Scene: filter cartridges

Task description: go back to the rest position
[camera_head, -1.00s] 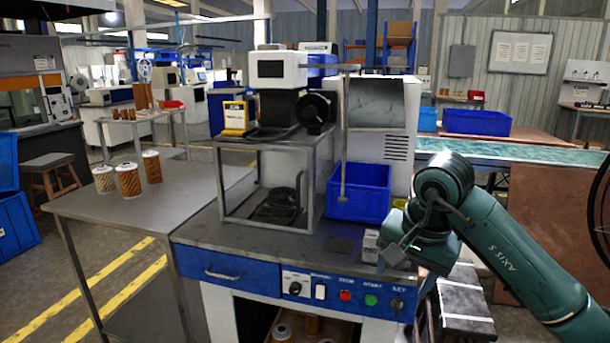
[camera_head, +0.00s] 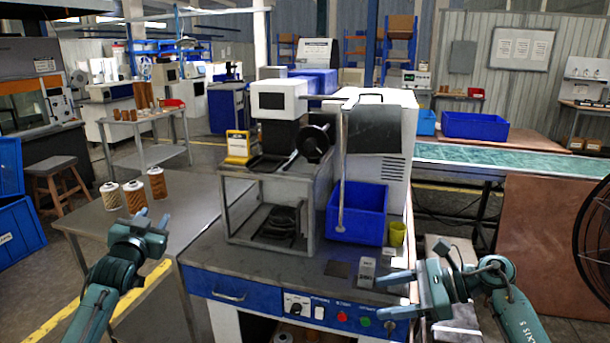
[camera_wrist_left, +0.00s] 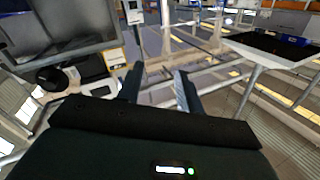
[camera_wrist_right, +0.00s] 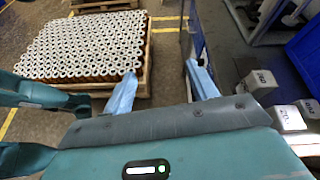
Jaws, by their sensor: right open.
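My left gripper (camera_head: 153,217) is at the left front, over the near edge of the grey side table (camera_head: 190,210). Its two fingers stand apart with nothing between them in the left wrist view (camera_wrist_left: 157,86). My right gripper (camera_head: 382,296) is at the front right of the workbench, its fingers pointing left. In the right wrist view (camera_wrist_right: 161,84) its fingers are wide apart and empty. Three filter cartridges (camera_head: 134,196) stand upright on the side table, beyond my left gripper.
The workbench (camera_head: 320,277) carries a metal-framed machine (camera_head: 268,205), a blue bin (camera_head: 358,213), a yellow cup (camera_head: 397,233) and a small grey block (camera_head: 365,270). A pallet (camera_wrist_right: 143,88) packed with cartridges is on the floor. A fan (camera_head: 594,235) stands at the right edge.

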